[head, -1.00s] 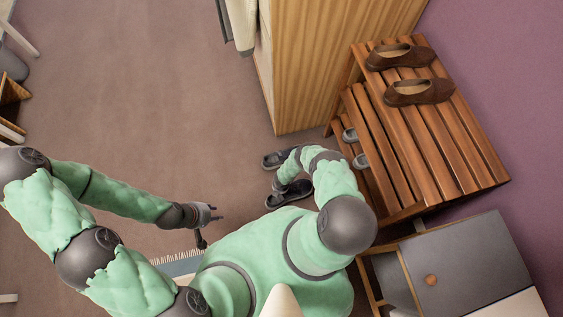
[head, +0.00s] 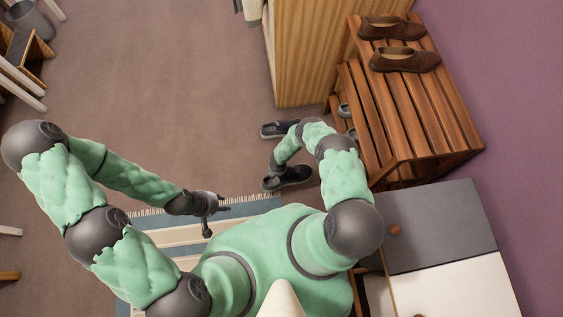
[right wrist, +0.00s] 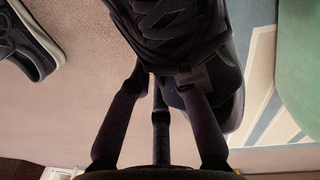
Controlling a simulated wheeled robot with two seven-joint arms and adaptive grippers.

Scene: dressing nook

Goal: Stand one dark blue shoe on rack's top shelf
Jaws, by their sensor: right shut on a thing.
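A dark shoe (head: 292,177) is at my right gripper in the head view. In the right wrist view my right gripper (right wrist: 163,75) is shut on this dark laced shoe (right wrist: 190,35). Its mate, the other dark shoe (head: 275,130), lies on the floor farther off and also shows at the left of the right wrist view (right wrist: 28,45). The wooden rack (head: 425,115) stands to the right of my right arm, with bare slats on the near part of its top shelf. My left gripper (head: 215,204) is empty over the rug; its fingers look spread.
Brown shoes (head: 404,60) stand at the far end of the rack's top. Grey shoes (head: 344,111) sit on a lower shelf. A wooden cabinet (head: 320,60) is beside the rack, and a grey-topped unit (head: 440,225) stands nearer me. A striped rug (head: 165,237) lies at left.

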